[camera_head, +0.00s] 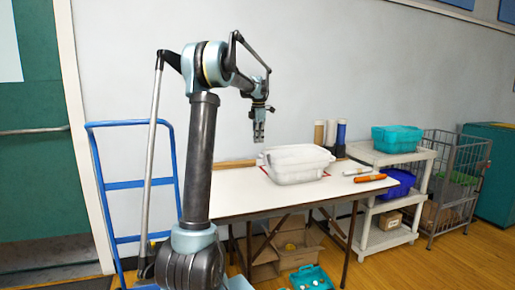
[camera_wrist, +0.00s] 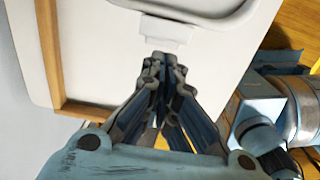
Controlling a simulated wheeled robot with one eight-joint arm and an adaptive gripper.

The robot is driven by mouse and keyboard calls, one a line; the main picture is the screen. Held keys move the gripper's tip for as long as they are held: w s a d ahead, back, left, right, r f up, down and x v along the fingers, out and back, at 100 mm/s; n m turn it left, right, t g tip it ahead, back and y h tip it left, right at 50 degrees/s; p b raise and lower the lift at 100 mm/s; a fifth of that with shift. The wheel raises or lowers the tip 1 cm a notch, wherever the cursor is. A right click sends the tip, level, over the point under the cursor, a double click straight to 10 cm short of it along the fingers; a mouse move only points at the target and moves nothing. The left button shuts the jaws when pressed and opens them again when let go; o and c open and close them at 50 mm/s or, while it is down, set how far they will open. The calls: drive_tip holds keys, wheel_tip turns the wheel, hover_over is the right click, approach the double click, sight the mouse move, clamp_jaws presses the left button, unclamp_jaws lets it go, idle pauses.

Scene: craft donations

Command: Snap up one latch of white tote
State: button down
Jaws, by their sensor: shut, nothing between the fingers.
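The white tote (camera_head: 290,174) stands on the white folding table, over a red outline. In the wrist view part of the tote's pale rim (camera_wrist: 205,30) shows at the top, cut off by the frame. A small white tab, seemingly a latch (camera_wrist: 164,32), sticks out from that rim toward my gripper; I cannot tell whether it is up or down. My gripper (camera_head: 259,138) points down, above and left of the tote. In the wrist view its fingertips (camera_wrist: 160,58) are together and empty, just short of the tab in the picture; contact cannot be told.
A wooden strip (camera_head: 235,164) lies along the table's back edge. An orange tool (camera_head: 370,178) and a white roll lie right of the tote; upright rolls (camera_head: 330,133) stand behind it. A grey shelf cart (camera_head: 378,157) with a teal bin stands right. The table's front left (camera_head: 240,195) is clear.

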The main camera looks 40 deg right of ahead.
drive_tip(key=shift+d+r, duration=0.2)
drive_tip(key=shift+r, duration=2.45)
